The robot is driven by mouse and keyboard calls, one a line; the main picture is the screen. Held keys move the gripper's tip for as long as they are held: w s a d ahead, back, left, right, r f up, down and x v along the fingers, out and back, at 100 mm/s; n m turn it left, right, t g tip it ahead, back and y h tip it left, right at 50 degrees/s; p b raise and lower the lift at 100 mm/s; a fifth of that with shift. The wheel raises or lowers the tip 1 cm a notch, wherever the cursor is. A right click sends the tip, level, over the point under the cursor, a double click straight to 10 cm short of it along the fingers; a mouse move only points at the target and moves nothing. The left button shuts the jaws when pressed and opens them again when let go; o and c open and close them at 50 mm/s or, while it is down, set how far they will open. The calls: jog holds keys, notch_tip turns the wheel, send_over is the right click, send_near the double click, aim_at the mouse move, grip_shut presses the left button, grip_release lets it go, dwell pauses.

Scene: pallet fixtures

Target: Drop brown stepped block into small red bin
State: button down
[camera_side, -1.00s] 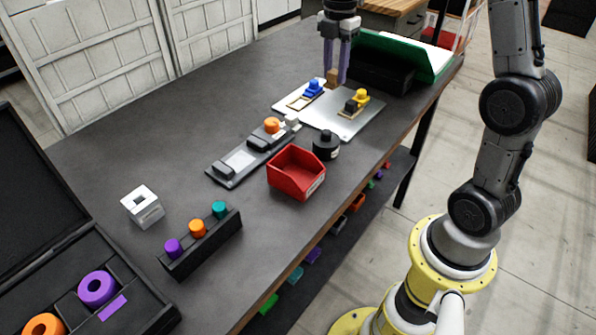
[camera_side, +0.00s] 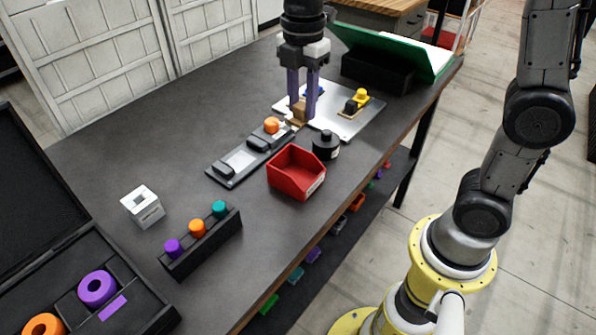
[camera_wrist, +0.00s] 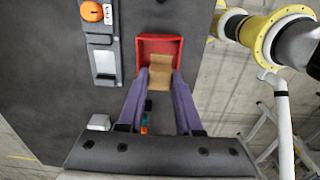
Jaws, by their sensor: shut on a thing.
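The brown stepped block (camera_side: 298,113) is held between the purple fingers of my gripper (camera_side: 303,112), above the near-left edge of the silver plate in the side view. In the wrist view the brown block (camera_wrist: 160,80) sits between the fingertips of my gripper (camera_wrist: 161,83), which are shut on it. The small red bin (camera_side: 296,183) stands open on the dark table, nearer the camera than the gripper. In the wrist view the red bin (camera_wrist: 158,40) shows behind the block, which covers part of it.
A black round container (camera_side: 326,145) stands beside the bin. A grey fixture strip with an orange knob (camera_side: 271,125) lies to the left. The silver plate (camera_side: 345,125) bears a yellow piece (camera_side: 361,97). A white block (camera_side: 142,206) and a black peg rack (camera_side: 203,245) stand at front left.

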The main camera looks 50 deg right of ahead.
aim_at(302, 123)
jog(key=shift+f, duration=2.55)
jog(key=c, duration=0.5)
grip_release()
notch_tip(302, 123, up, 12)
jog(key=shift+r, duration=0.95)
